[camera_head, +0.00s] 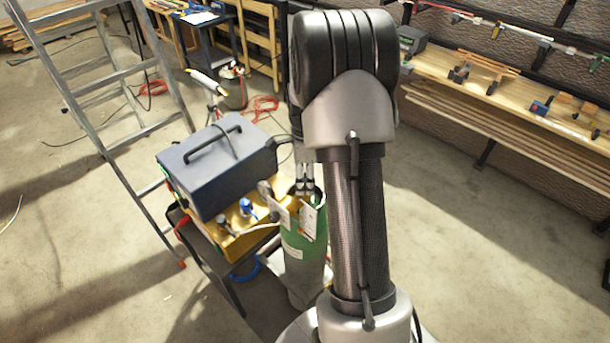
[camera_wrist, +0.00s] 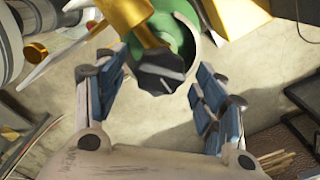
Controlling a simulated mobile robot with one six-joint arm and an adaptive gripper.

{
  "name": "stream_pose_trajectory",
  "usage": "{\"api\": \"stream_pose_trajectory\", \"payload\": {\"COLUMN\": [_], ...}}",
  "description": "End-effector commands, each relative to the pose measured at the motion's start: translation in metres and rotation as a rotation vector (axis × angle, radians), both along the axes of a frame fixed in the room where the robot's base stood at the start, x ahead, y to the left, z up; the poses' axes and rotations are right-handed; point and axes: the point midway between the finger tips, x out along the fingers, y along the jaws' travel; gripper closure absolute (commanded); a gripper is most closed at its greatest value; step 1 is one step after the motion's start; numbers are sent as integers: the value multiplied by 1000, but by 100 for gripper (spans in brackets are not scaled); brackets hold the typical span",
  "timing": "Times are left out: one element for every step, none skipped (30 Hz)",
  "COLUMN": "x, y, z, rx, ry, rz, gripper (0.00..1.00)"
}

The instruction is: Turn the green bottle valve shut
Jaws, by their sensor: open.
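The green bottle (camera_head: 304,252) stands upright in the head view, just left of my arm, with white tags near its top. In the wrist view its green shoulder (camera_wrist: 184,30) shows at the top middle. A dark valve knob (camera_wrist: 158,76) sits in front of that shoulder. My gripper (camera_wrist: 161,72) is open, with one blue-padded finger on each side of the knob. In the head view my gripper (camera_head: 305,184) is above the bottle top and hides most of the valve.
A metal ladder (camera_head: 112,75) stands further left. A wooden workbench (camera_head: 500,92) runs along the right wall. The floor between is mostly clear.

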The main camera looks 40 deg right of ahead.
Motion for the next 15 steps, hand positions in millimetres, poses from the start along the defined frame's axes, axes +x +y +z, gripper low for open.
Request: {"api": "stream_pose_trajectory", "payload": {"x": [0, 0, 0, 0, 0, 0, 0, 0, 0, 0, 1, 1, 0, 1, 1], "y": [0, 0, 0, 0, 0, 0, 0, 0, 0, 0, 0, -1, 0, -1, -1], "z": [0, 0, 0, 0, 0, 0, 1, 3, 6, 10, 14, 20, 26, 32, 41], "rx": [0, 0, 1, 1, 1, 0, 0, -1, -1, -1, -2, -3, -2, -3, -3], "ry": [0, 0, 1, 1, 1, 0, 0, -1, -1, -1, -2, -3, -2, -4, -4], "rz": [0, 0, 0, 1, 1, 1, 1, 1, 1, 1, 1, 1, 1, 1, 1], "gripper": [36, 36, 36, 36, 36, 36, 36, 36, 36, 36, 36, 36, 36, 36, 36]}}
